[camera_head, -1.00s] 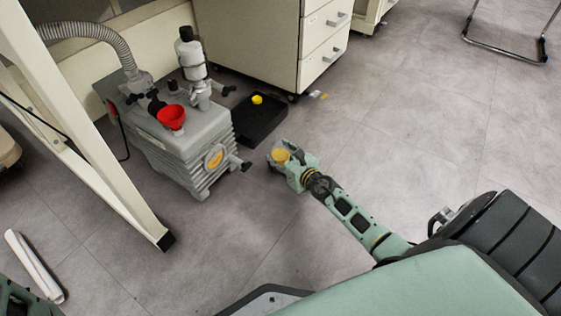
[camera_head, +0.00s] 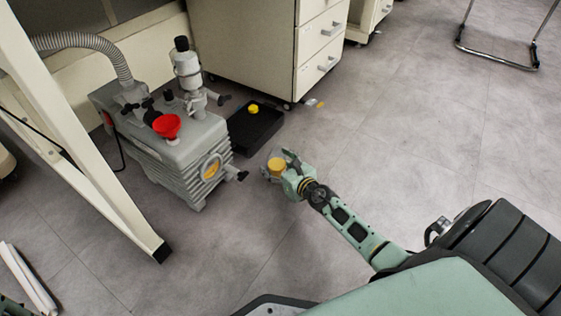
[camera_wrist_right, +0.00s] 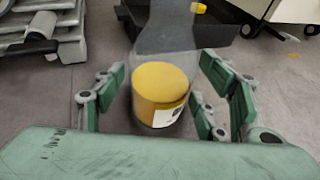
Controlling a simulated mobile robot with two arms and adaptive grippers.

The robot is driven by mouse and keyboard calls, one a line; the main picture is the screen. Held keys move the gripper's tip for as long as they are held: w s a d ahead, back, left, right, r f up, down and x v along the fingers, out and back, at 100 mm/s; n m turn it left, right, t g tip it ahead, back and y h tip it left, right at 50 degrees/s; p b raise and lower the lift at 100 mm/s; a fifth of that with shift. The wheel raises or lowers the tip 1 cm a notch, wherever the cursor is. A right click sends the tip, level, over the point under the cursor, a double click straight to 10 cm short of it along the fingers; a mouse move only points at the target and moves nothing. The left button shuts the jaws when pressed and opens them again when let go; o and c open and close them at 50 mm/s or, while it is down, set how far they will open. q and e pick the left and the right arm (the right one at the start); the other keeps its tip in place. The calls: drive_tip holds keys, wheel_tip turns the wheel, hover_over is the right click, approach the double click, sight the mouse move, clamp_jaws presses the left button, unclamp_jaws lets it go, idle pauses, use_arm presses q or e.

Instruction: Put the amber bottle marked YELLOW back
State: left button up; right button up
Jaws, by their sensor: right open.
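A clear bottle with an amber-yellow lower part (camera_head: 276,165) is low over or on the floor, right of the pump; I cannot tell whether it touches the floor. In the right wrist view the bottle (camera_wrist_right: 160,88) is between my fingers, with a white label low on its side; its marking is not readable. My right gripper (camera_head: 279,168) is open around the bottle. A yellow cap (camera_head: 253,108) lies on a black tray (camera_head: 262,128) behind it.
A grey pump (camera_head: 185,150) with a red funnel (camera_head: 166,126) stands left of the bottle. A cream drawer cabinet (camera_head: 245,50) is behind the tray. A cream frame leg (camera_head: 110,190) slants at the left. Open floor lies to the right.

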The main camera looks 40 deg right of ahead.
drive_tip(key=shift+s+r, duration=0.15)
drive_tip(key=shift+r, duration=0.1)
drive_tip(key=p+v, duration=0.3)
drive_tip(key=v, duration=0.7)
drive_tip(key=shift+s, duration=0.1)
drive_tip(key=shift+s+r, duration=0.3)
drive_tip(key=shift+s, duration=0.35)
